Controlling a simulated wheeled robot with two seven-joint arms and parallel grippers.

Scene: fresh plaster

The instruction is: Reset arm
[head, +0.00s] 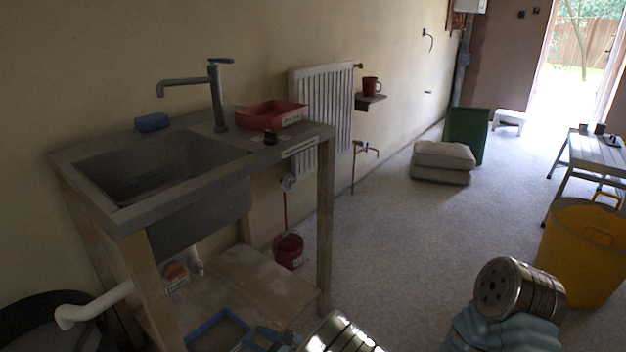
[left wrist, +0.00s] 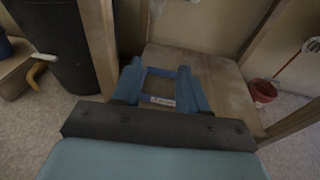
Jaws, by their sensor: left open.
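My left gripper (head: 268,340) shows at the bottom of the head view, beside the lower shelf of the sink stand. In the left wrist view my left gripper (left wrist: 158,88) has its two blue fingers apart. A blue tray (head: 190,338) lies on the lower shelf, just left of the gripper in the head view. In the left wrist view the blue tray (left wrist: 160,71) shows between and beyond the fingers, with a white label near it. I cannot tell whether the fingers touch it. My right gripper is out of view; only part of my right arm shows at lower right.
The sink stand (head: 98,208) has a wooden lower shelf (head: 262,283) and legs close around the left gripper. A dark bin (left wrist: 62,45) stands to the left. A red bucket (head: 288,252) is behind the shelf. A yellow bin (head: 578,262) stands at right; the middle floor is clear.

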